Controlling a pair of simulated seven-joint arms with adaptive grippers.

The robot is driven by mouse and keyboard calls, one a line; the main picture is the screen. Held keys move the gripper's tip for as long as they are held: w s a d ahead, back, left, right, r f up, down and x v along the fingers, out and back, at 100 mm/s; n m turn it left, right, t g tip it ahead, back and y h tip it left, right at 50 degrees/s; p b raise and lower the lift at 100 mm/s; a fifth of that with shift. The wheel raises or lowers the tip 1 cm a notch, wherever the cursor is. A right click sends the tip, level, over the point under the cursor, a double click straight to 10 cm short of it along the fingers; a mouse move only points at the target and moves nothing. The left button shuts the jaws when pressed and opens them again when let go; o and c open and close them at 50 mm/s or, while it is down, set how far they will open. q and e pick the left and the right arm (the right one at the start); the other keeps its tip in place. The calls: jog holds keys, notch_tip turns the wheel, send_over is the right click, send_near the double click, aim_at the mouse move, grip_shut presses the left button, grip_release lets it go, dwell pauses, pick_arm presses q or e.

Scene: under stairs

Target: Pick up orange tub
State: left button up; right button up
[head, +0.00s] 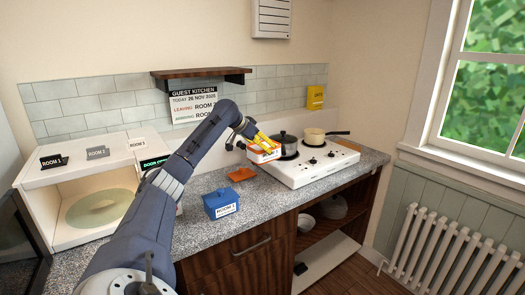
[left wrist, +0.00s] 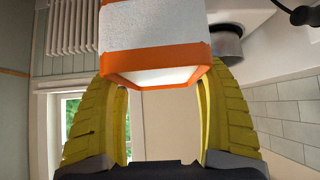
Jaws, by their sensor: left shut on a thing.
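The orange tub (head: 262,156), orange with a broad white band, is in my left gripper (head: 264,142), raised above the counter at the hob's left edge. In the left wrist view the tub (left wrist: 155,28) fills the top middle, tilted, with an orange rim and a pale face inside it. The yellow fingers of my left gripper (left wrist: 163,100) are on either side of it, shut on it. My right gripper is in neither view.
A flat orange piece (head: 242,174) and a blue labelled tub (head: 221,203) are on the speckled counter (head: 280,205). A white hob (head: 315,168) carries a dark pot (head: 286,145) and a cream pan (head: 313,137). An open white box (head: 40,211) stands left.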

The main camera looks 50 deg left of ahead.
pick_arm(q)
jog(key=shift+r, duration=0.9)
jog(key=shift+r, duration=0.15)
jog(key=o, duration=0.8)
jog(key=c, duration=0.9)
